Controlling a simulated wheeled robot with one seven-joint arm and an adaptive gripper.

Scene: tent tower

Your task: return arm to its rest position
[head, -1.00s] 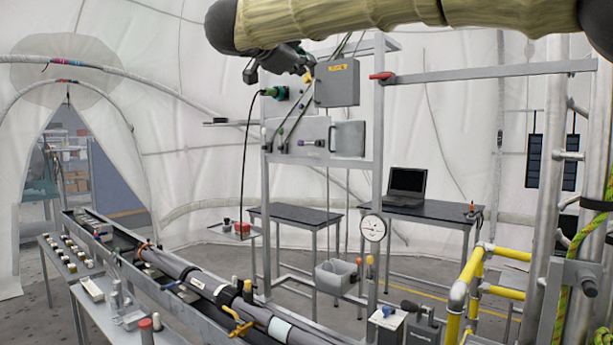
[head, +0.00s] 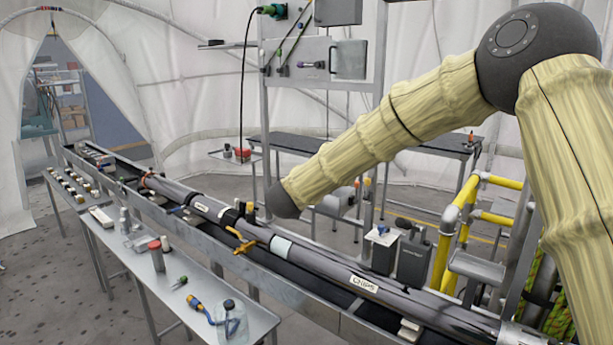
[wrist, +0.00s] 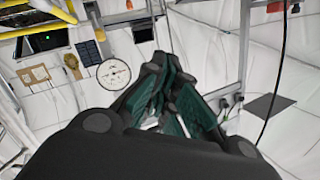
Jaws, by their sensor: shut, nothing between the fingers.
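My gripper (wrist: 172,105) shows in the wrist view, dark with green finger pads. Its fingers are shut with nothing between them, and it points toward the tent wall and frame. In the head view my arm, in a ribbed pale yellow cover with dark grey joints, bends across the right half. Its forearm slopes down to the left, ending in front of the metal frame above the pipe trough. My gripper is out of sight in the head view.
A long trough with dark pipes (head: 330,270) runs diagonally across the head view. A side table (head: 170,290) holds a bottle (head: 229,318) and tools. Yellow railing (head: 462,205) stands right. The dial gauge (wrist: 113,74) and white tent wall show in the wrist view. Floor is clear at lower left.

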